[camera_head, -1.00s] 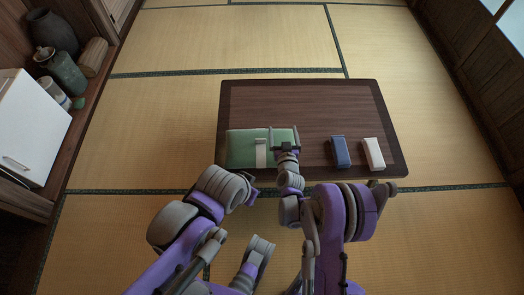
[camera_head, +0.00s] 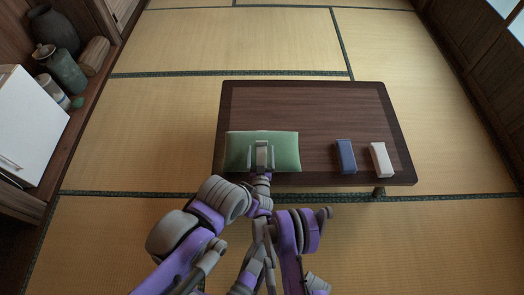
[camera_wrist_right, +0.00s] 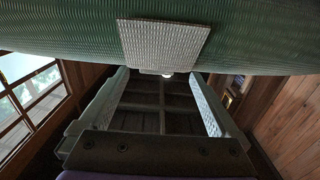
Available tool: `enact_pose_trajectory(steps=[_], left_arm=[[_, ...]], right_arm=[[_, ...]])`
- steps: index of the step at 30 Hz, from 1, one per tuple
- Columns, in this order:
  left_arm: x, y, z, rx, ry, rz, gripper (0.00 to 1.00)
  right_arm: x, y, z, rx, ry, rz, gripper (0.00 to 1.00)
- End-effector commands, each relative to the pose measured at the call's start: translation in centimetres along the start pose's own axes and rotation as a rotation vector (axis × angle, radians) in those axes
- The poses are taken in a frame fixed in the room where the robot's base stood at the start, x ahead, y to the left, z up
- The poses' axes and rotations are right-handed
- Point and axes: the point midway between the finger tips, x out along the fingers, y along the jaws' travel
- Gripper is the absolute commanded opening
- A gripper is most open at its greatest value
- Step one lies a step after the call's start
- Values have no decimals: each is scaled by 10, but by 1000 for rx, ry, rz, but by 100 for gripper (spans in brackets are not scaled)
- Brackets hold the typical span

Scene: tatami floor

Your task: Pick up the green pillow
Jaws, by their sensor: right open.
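The green pillow (camera_head: 286,146) lies on the left front part of the low dark wooden table (camera_head: 320,110). A pale patch (camera_head: 261,154) shows at its front middle. My right gripper (camera_head: 261,160) is at the pillow's front, its fingers spread to either side of the patch. In the right wrist view, the green ribbed pillow (camera_wrist_right: 255,40) fills the top, with the pale patch (camera_wrist_right: 163,45) hanging in front of the open fingers (camera_wrist_right: 163,88). I cannot tell whether they touch the pillow. My left arm comes in from the left; its gripper does not show.
A blue block-like item (camera_head: 345,157) and a white one (camera_head: 381,160) stand on the table's right front part. A white cabinet (camera_head: 30,120) and a shelf with jars (camera_head: 68,72) are at the left. The table's back and the tatami around it are clear.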

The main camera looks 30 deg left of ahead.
Motion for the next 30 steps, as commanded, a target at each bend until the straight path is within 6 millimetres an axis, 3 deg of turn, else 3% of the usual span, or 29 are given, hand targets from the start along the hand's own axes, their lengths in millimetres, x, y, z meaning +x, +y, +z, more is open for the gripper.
enact_pose_trajectory(steps=[9,18,30], left_arm=[[15,0,3,0,-3,0,0],[15,0,3,0,-3,0,0],[15,0,3,0,-3,0,0]], right_arm=[[43,5,-2,0,-1,0,98],[47,4,-3,-1,0,0,96],[47,4,-3,-1,0,0,24]])
